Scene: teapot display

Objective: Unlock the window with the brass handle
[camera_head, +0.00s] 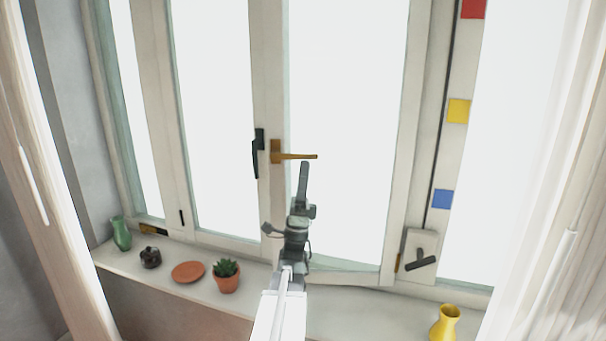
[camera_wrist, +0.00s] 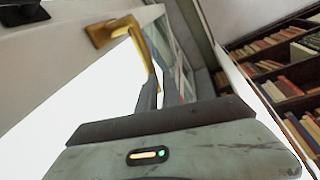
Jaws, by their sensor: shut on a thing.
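The brass handle (camera_head: 290,156) is on the window frame at the centre of the head view. Its lever lies about level, pointing right from its plate. My gripper (camera_head: 304,168) reaches up from below and its jaws are shut on the lever near its free end. In the wrist view the brass handle (camera_wrist: 140,47) runs from its plate at the upper left down to my gripper (camera_wrist: 160,92). The exact contact is partly hidden by the fingers. The window (camera_head: 345,120) looks closed in its frame.
A black handle (camera_head: 258,153) sits just left of the brass one. The sill holds a green vase (camera_head: 121,234), a dark teapot (camera_head: 150,257), a terracotta saucer (camera_head: 188,272), a potted succulent (camera_head: 226,278) and a yellow vase (camera_head: 445,323). Bookshelves (camera_wrist: 290,80) show in the wrist view.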

